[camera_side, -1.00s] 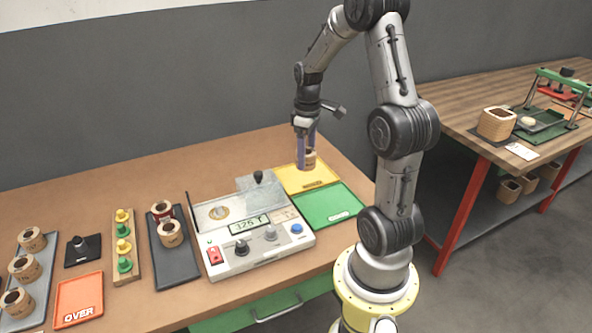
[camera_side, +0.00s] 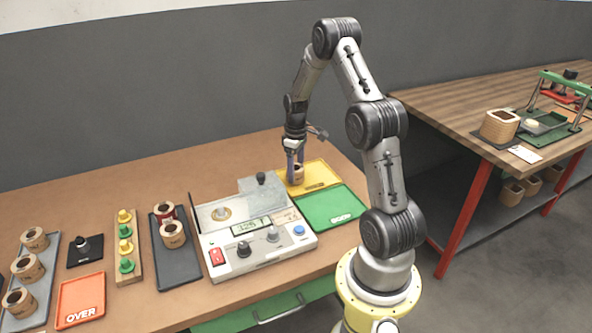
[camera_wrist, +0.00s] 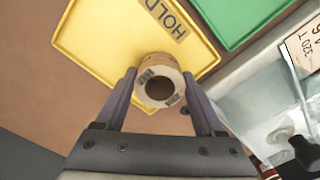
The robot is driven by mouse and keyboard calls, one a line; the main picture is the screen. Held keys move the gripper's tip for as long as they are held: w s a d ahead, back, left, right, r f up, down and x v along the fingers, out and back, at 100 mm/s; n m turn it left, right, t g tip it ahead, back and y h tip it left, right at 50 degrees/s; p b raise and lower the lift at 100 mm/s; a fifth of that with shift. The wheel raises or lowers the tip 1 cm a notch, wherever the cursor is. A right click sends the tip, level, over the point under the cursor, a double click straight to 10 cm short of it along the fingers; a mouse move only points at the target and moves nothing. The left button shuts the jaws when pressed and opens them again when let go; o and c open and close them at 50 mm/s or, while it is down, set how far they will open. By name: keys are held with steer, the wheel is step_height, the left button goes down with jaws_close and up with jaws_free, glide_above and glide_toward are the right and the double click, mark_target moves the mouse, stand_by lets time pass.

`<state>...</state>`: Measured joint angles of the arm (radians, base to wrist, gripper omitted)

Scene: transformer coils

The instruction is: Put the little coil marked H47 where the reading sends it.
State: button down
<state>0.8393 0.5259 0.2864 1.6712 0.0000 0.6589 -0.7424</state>
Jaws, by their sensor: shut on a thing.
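My gripper (camera_side: 295,172) is shut on a small tan coil (camera_side: 298,174), held low over the yellow tray at the back of the table. In the wrist view the coil (camera_wrist: 160,68) sits between the fingertips (camera_wrist: 159,80), with its dark bore showing and the yellow HOLD tray (camera_wrist: 85,38) under or just beyond it. Whether it touches the tray I cannot tell. Its dark markings are too small to read. The tester (camera_side: 232,262) has a lit display (camera_side: 250,227) that seems to read about 325 T. A card (camera_wrist: 305,45) on it shows "320 T".
The green tray (camera_side: 318,204) lies in front of the yellow one. The red OVER tray (camera_side: 70,312) is at front left. A dark tray (camera_side: 178,272) and a grey tray (camera_side: 40,290) hold other coils. A plug-gauge strip (camera_side: 128,279) and a black-knobbed block (camera_side: 85,260) stand between.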

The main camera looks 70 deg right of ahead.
steer(key=shift+f, duration=0.2)
jaws_free()
step_height(320, 180, up, 11)
steer(key=w+a+r+t, duration=0.1)
steer(key=w+a+r, duration=0.1)
steer(key=a+r, duration=0.55)
steer(key=s+a+r+t+h, duration=0.1)
steer(key=s+a+r, duration=0.15)
steer(key=a, duration=0.45)
steer(key=s+a+r+t, duration=0.1)
steer(key=a+r, duration=0.2)
steer(key=a, duration=0.3)
steer(key=s+a+n+t+y, duration=0.1)
steer(key=s+a+t, duration=0.1)
steer(key=s+a, duration=1)
steer(key=shift+a+t, duration=0.3)
steer(key=shift+a, duration=0.05)
